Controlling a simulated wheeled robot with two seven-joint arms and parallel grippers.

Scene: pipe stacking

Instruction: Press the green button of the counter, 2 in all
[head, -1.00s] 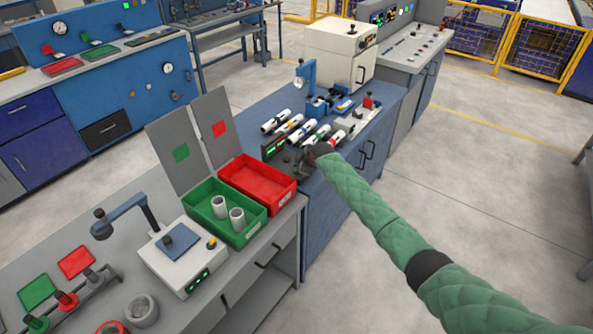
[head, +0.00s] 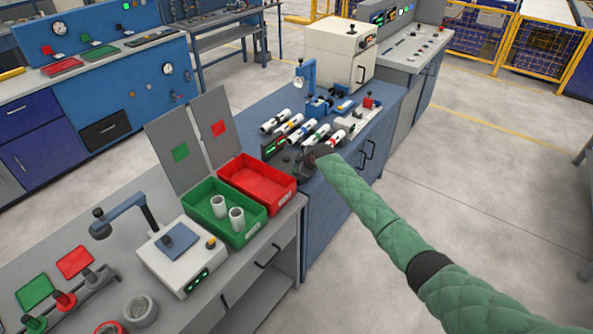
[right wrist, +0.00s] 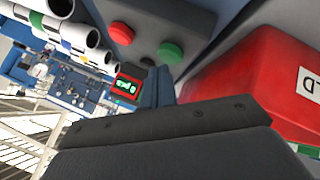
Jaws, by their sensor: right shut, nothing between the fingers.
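The counter is a dark grey box with a lit display (head: 275,146) on the blue bench. In the right wrist view its green button (right wrist: 170,52) and red button (right wrist: 121,32) stand on the grey face, and its display (right wrist: 126,88) shows green digits. My right gripper (right wrist: 158,85) is shut and empty, its fingertips close to the green button and apart from it in the picture; I cannot tell the depth. In the head view the right gripper (head: 307,166) is over the counter's near end and hides its buttons. My left gripper is out of view.
A red bin (head: 258,184) and a green bin (head: 225,215) holding two grey pipes stand beside the counter. White pipes with coloured bands (head: 315,135) lie just behind it. A white device (head: 180,255) stands on the near grey bench.

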